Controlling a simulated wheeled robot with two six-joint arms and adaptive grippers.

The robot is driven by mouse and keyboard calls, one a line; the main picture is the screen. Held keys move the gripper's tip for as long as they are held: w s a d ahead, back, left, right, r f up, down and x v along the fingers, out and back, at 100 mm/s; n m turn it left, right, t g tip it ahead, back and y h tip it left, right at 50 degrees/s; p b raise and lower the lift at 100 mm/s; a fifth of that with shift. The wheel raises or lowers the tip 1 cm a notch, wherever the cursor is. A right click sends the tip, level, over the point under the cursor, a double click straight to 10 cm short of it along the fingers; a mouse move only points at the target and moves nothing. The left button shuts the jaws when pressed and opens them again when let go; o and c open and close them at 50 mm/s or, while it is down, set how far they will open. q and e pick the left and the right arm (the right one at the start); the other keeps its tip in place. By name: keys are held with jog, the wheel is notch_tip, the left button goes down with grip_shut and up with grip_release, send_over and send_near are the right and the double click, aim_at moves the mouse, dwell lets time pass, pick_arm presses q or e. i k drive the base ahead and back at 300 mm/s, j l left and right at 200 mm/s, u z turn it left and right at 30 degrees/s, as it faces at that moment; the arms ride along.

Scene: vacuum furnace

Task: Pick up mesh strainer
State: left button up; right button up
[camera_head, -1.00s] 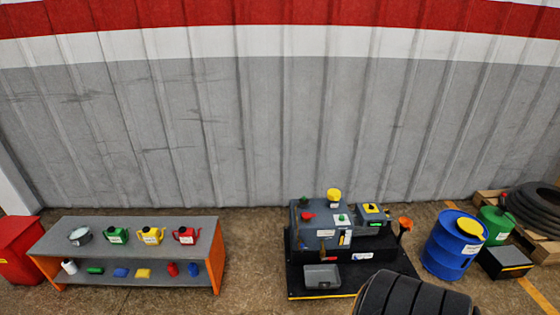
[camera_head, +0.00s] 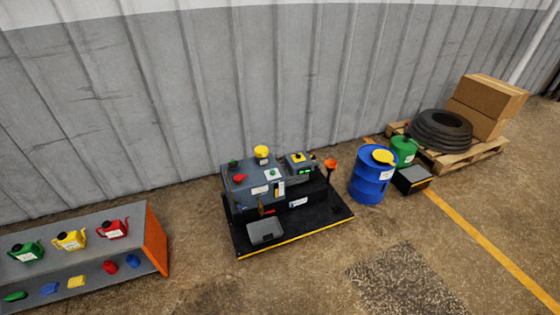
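No object in the head view can be made out for certain as a mesh strainer. An orange funnel-shaped piece (camera_head: 330,164) stands at the right side of the grey machine (camera_head: 240,190); whether it holds mesh is too small to tell. A grey box-like tray (camera_head: 265,232) sits at the front of the machine's black base (camera_head: 322,219). The round metal bowl or pot seen earlier at the shelf's left end is out of view now. Neither of my grippers is in view.
A grey shelf bench (camera_head: 95,265) with green, yellow and red cans is cut off at the lower left. A blue drum (camera_head: 371,176), a green can (camera_head: 404,150) and a pallet (camera_head: 474,158) with a tire (camera_head: 440,131) and boxes (camera_head: 490,100) stand right. Floor in front is open.

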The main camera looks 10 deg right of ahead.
aim_at(233, 163)
jog(key=i+j+z, duration=0.1)
jog(key=z, duration=0.4)
jog(key=i+j+z, duration=0.25)
jog(key=z, duration=0.2)
jog(key=i+j, duration=0.2)
jog(key=i+j+z, duration=0.15)
jog(key=j, duration=0.3)
jog(key=i+j, duration=0.25)
jog(key=i+j+z, duration=0.15)
jog(key=j, duration=0.25)
jog(key=i+j, duration=0.2)
jog(key=j, duration=0.15)
jog(key=i+j+z, duration=0.15)
jog(key=j, duration=0.2)
